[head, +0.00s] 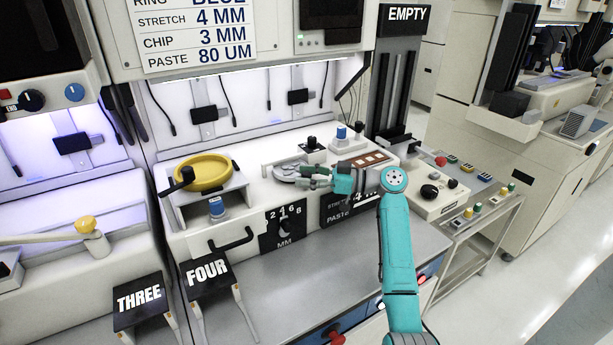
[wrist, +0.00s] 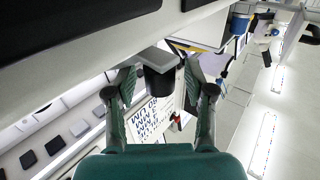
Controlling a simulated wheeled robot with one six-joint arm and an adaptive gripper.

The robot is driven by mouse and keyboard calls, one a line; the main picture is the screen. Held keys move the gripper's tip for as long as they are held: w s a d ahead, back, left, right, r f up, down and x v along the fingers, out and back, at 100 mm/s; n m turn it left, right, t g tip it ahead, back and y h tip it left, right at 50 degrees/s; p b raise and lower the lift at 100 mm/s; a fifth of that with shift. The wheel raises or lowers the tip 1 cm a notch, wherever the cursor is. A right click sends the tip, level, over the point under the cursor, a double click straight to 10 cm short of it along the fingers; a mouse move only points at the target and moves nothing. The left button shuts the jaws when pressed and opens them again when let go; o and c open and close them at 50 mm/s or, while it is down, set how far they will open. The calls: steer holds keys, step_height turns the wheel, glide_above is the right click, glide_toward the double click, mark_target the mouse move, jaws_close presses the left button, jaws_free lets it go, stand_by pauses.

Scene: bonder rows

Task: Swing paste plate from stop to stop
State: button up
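The paste plate appears to be the silver round plate (head: 286,172) on the white bench top of the station, partly hidden by my gripper. My gripper (head: 305,176) reaches in from the right, low over the bench at the plate's right side. In the wrist view, my gripper (wrist: 160,82) is open, with one finger on each side of a dark cylindrical knob (wrist: 160,82). The knob sits at the end of a light grey bar (wrist: 152,56). A narrow gap shows between the knob and each finger; contact is not clear.
A yellow bowl (head: 204,172) on a raised stand is to the left. A black knob (head: 312,143) and a blue-topped part (head: 341,133) stand behind my gripper. A brown strip (head: 368,160) and a control box (head: 432,192) are at right.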

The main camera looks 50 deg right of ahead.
steer(key=v, duration=1.2)
